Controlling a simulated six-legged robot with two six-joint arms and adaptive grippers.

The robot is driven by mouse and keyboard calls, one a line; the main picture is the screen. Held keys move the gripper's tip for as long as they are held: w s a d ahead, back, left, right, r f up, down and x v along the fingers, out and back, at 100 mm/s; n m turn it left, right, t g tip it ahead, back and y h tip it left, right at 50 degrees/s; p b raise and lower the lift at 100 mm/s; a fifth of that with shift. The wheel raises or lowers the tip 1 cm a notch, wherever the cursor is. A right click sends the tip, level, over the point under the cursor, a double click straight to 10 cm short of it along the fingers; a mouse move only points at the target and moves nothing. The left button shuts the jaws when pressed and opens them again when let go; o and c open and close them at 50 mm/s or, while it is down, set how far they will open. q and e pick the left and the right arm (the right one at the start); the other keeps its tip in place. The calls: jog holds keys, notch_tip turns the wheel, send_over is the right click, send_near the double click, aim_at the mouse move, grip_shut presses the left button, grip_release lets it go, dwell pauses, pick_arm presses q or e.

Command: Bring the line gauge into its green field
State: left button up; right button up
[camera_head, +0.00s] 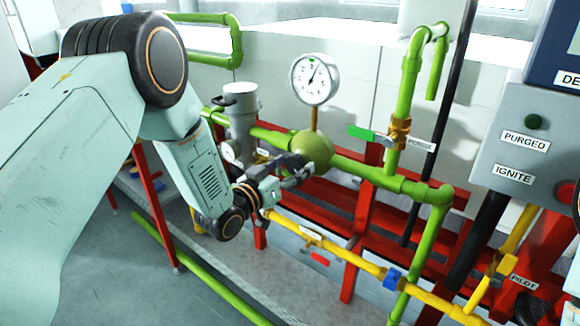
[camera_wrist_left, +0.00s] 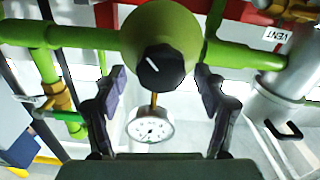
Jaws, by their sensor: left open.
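The line gauge (camera_head: 315,79) is a round white dial on a brass stem above a green ball-shaped regulator body (camera_head: 312,149). A small green patch shows near the top of its dial, and the needle points up and slightly right. I cannot tell exactly how the two line up. In the left wrist view the gauge (camera_wrist_left: 151,125) appears upside down below the regulator's black knob (camera_wrist_left: 160,67), which has a white mark. My left gripper (camera_head: 292,172) is open in front of the regulator. In its wrist view the fingers (camera_wrist_left: 160,80) stand on either side of the knob, apparently apart from it.
A green-handled valve (camera_head: 368,134) with a tag sits right of the regulator. A grey canister (camera_head: 241,115) stands left of it. A yellow pipe (camera_head: 360,262) with a blue valve (camera_head: 393,279) runs below. A grey control box (camera_head: 525,150) is at the right.

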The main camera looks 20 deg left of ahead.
pick_arm(q)
jog(key=shift+w+d, duration=0.1)
jog(key=shift+d, duration=0.2)
jog(key=shift+c, duration=1.2)
jog(key=shift+a+f, duration=0.1)
jog(key=shift+a, duration=0.4)
jog(key=c, duration=0.5)
jog(key=shift+d, duration=0.25)
jog(key=c, duration=0.4)
jog(key=shift+a, duration=0.15)
jog(key=m, duration=0.3)
jog(key=shift+d+m+b, duration=0.2)
jog(key=shift+m+b, duration=0.15)
jog(key=shift+m, duration=1.55)
